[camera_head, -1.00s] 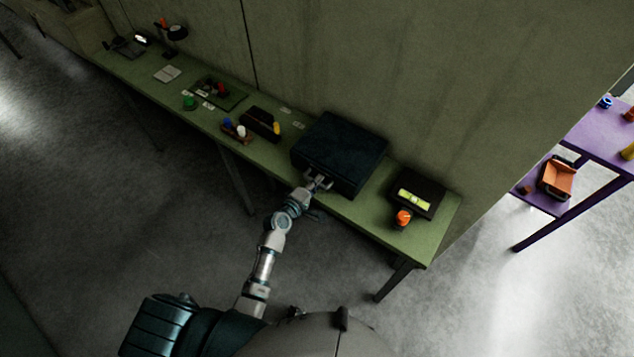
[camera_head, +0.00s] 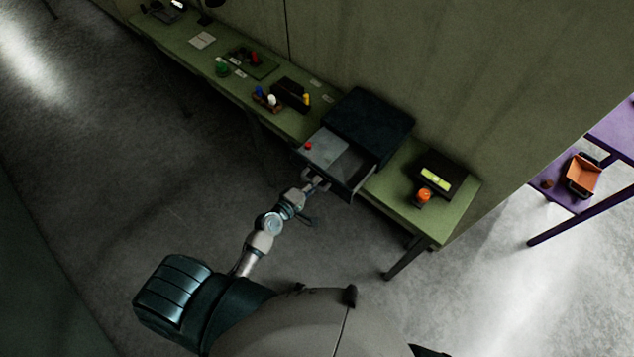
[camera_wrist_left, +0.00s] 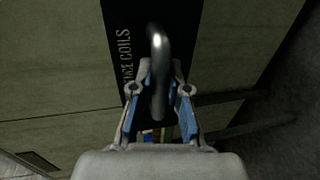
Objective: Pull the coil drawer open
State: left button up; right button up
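The coil drawer (camera_head: 350,163) stands pulled out from its dark cabinet (camera_head: 369,124) on the green bench. My left gripper (camera_head: 318,183) is at the drawer's front. In the left wrist view the dark drawer front (camera_wrist_left: 185,28) carries lettering ending in "COILS" and a curved metal handle (camera_wrist_left: 158,60). The left gripper's blue-padded fingers (camera_wrist_left: 160,105) stand on either side of the handle; contact on both sides is hard to make out. My right gripper is not in view.
The green bench (camera_head: 425,207) runs along the wall. A black box with a yellow-green panel (camera_head: 436,178) and an orange item (camera_head: 424,195) stand right of the cabinet. A dark holder (camera_head: 290,93) and small bottles stand left. A purple shelf (camera_head: 560,205) is at far right. Open floor lies in front.

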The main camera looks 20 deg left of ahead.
pick_arm(q)
jog(key=o, duration=0.4)
jog(key=shift+s+f, duration=0.1)
jog(key=shift+o, duration=0.3)
jog(key=shift+a, duration=0.35)
jog(key=shift+s, duration=0.35)
jog(key=v, duration=1.1)
jog(key=shift+a, duration=0.5)
jog(key=shift+d, duration=0.35)
